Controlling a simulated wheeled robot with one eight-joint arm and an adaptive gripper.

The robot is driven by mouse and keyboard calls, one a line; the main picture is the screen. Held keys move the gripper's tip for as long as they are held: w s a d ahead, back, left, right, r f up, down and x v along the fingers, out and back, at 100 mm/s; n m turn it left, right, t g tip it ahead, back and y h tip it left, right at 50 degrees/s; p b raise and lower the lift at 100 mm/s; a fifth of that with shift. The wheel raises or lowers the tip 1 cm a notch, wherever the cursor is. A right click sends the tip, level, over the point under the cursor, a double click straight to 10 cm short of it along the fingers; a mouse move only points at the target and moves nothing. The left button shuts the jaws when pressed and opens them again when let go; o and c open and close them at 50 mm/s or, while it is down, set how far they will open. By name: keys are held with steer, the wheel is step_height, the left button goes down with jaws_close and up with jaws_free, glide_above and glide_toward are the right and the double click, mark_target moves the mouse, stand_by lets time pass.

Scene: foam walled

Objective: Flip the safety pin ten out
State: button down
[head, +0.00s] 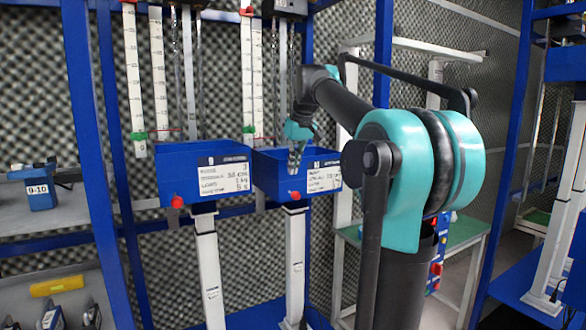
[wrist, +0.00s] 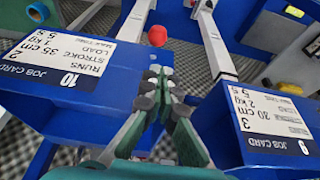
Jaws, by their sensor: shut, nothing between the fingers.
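The station with the card "JOB CARD 10" (wrist: 62,68) is a blue box at the left of the wrist view. A round red knob, probably its safety pin (wrist: 157,36), shows at its edge beside a pale post. In the head view this appears to be the right-hand blue box (head: 267,175), with the red knob (head: 295,196) low on its front. My gripper (wrist: 158,78) is shut and empty, its tips just short of the knob in the wrist view, with a small gap in the picture. In the head view my gripper (head: 296,160) points down in front of the card.
The neighbouring box with "JOB CARD 9" (wrist: 262,120) is close on the right in the wrist view. In the head view it stands left (head: 205,180), with its own red knob (head: 177,201). Blue frame posts (head: 90,130) and a shelf with tools (head: 40,200) are at left.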

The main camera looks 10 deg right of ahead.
mark_target(294, 194)
steer(key=x, duration=0.7)
steer(key=shift+f, duration=0.25)
steer(key=shift+s+d, duration=0.25)
steer(key=shift+s, duration=0.55)
steer(key=shift+s+d, duration=0.25)
steer(key=shift+s, duration=0.6)
